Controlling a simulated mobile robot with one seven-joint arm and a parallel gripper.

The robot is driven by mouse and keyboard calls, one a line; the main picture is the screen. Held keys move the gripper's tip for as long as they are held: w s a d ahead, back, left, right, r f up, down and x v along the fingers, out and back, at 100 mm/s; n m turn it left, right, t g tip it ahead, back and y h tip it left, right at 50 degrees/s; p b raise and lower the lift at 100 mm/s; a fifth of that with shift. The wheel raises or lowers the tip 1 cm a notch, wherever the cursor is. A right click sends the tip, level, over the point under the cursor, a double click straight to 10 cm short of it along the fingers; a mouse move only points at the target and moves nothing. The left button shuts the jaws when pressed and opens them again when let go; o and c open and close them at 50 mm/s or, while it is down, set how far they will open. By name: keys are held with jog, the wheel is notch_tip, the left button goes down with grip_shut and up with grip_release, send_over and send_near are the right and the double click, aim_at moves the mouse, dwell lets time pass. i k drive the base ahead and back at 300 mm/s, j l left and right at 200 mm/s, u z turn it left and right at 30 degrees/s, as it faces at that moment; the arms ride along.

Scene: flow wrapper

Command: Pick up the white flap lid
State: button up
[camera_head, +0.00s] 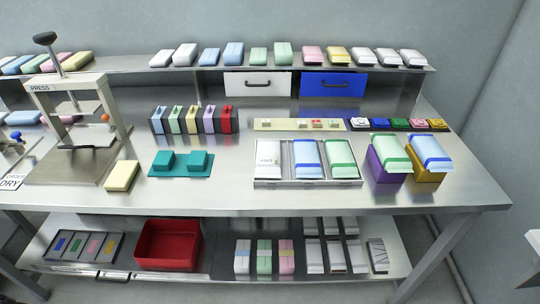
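Several white pieces are in view, and I cannot tell for certain which is the white flap lid. A white piece with small dark marks (268,153) lies in the left compartment of a metal tray (308,183) on the table. A blue-and-white piece (307,157) and a green-and-white piece (340,154) lie beside it in the same tray. Other white pieces (362,55) sit on the top shelf at the right, and more white pieces (335,255) lie on the lower shelf. My gripper is not in view.
Right of the tray stand a purple box (387,172) with a green top and a gold box (425,175) with a blue top. A press (75,120), a yellow block (122,176) and a teal holder (181,165) are on the left. The table's front strip is clear.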

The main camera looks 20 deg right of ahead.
aim_at(357, 123)
jog(key=z, duration=0.2)
jog(key=i+l+z, duration=0.2)
jog(key=i, duration=0.15)
jog(key=i+j, duration=0.1)
jog(key=i, duration=0.7)
